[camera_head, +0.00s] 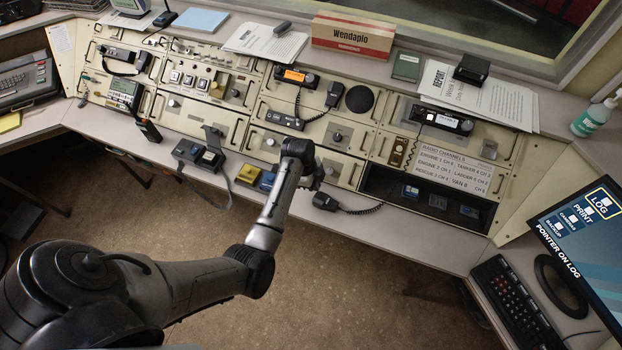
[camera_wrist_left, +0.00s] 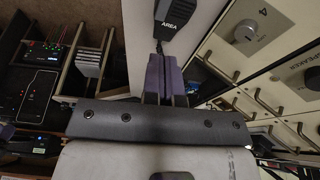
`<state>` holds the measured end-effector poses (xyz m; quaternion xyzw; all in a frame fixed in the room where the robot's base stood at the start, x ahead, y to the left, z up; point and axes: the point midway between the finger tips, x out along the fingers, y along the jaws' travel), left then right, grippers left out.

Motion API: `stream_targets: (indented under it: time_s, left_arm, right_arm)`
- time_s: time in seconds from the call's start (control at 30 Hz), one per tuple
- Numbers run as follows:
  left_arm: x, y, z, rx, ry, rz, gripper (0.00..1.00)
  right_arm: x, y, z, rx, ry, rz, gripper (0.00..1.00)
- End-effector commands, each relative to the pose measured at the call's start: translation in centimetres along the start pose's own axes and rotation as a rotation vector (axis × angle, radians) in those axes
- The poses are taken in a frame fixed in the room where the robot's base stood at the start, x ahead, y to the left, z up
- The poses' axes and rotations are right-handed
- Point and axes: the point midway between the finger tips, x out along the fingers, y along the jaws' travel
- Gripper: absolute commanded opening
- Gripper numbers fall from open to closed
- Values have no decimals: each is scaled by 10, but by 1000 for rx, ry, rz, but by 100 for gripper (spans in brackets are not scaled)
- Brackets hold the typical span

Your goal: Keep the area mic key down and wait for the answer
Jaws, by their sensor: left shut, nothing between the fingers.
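The area mic is a black hand mic (camera_wrist_left: 168,22) marked AREA at the top of the left wrist view. In the head view the black mic (camera_head: 325,202) with a coiled cord lies at the console's front edge. My left gripper (camera_head: 318,184) is just behind it, partly hidden by its own wrist. In the wrist view the purple-grey fingers (camera_wrist_left: 164,60) are together with nothing between them. Their tips are at the lower end of the mic, and I cannot tell whether they touch it or its key. My right gripper is in neither view.
A dark open bay (camera_head: 418,196) with small devices lies right of the mic. A channel list (camera_head: 453,172) is above it. A black radio box (camera_head: 200,155) and a yellow item (camera_head: 249,173) sit to the left. The monitor (camera_head: 590,230) and keyboard (camera_head: 515,300) are at right.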

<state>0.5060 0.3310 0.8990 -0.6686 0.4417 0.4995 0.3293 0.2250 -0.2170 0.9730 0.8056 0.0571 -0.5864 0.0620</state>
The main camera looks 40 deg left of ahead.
Motion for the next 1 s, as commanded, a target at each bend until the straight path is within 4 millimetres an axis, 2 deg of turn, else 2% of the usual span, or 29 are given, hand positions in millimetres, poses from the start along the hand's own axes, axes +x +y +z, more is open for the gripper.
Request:
stream_targets:
  time_s: [0.03,0.2,0.4,0.63,1.0]
  left_arm:
    - [12,0,0,0,3,2,0]
    - [42,0,0,0,3,3,0]
    - [66,0,6,0,1,0,0]
    - [80,0,11,0,0,-1,0]
    - [82,0,11,0,0,-1,0]
  right_arm:
    - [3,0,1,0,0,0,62]
    - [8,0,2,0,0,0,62]
    - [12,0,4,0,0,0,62]
    - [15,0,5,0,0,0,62]
    - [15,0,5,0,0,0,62]
